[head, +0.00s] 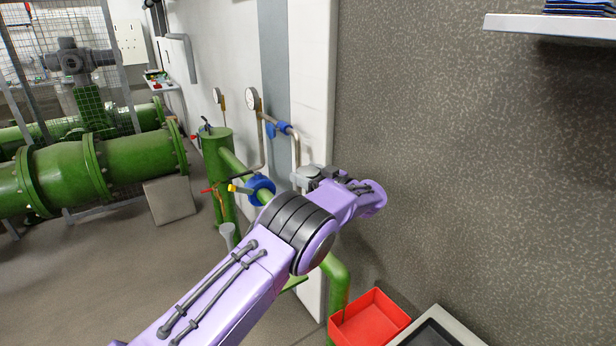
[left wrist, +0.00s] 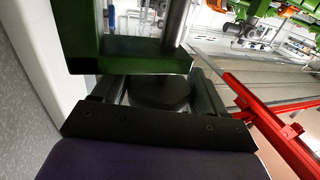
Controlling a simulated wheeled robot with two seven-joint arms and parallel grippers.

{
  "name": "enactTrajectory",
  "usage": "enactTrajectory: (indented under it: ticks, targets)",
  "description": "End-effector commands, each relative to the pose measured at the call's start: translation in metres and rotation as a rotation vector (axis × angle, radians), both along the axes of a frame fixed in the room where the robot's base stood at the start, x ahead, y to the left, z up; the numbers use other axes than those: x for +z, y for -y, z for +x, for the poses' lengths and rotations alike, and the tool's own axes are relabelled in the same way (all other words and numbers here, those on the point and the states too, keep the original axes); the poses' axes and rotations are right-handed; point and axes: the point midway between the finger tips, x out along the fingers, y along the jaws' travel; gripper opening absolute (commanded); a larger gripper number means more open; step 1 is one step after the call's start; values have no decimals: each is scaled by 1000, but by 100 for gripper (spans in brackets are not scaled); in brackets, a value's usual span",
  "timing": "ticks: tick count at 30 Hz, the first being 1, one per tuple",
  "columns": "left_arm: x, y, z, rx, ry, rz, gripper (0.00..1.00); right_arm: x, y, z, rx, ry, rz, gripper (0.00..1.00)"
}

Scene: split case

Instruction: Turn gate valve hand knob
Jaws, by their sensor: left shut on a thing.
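My left arm reaches up from the bottom of the head view, and my left gripper (head: 312,176) is at the narrow white wall edge, mostly hidden by my own wrist. In the left wrist view my left gripper (left wrist: 157,92) has a finger on each side of a dark, rounded knob (left wrist: 158,93) and is shut on it. A green block (left wrist: 130,58) with a grey metal rod sits just beyond the knob and hides part of it. In the head view I cannot make out the knob clearly. My right gripper is in neither view.
A green pipe stand (head: 217,155) with a blue valve (head: 262,188) and a pressure gauge (head: 251,98) stands left of my gripper. A red bin (head: 370,320) is at lower right. A red rail (left wrist: 275,140) crosses the left wrist view's right side.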

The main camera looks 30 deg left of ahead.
Motion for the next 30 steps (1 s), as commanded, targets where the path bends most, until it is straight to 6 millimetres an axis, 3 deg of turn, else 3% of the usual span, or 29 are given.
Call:
enactTrajectory:
  ticks: [11, 12, 13, 23, 30]
  targets:
    - [3, -1, 1, 1, 2, 5, 42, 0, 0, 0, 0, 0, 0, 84]
    - [3, -1, 1, 1, 2, 5, 86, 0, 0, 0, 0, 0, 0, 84]
    - [3, -1, 1, 1, 2, 5, 93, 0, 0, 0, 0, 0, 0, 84]
    - [0, 4, 0, 0, 1, 2, 93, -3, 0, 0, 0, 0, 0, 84]
    - [-3, 55, -6, -2, 3, 3, 93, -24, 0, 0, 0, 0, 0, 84]
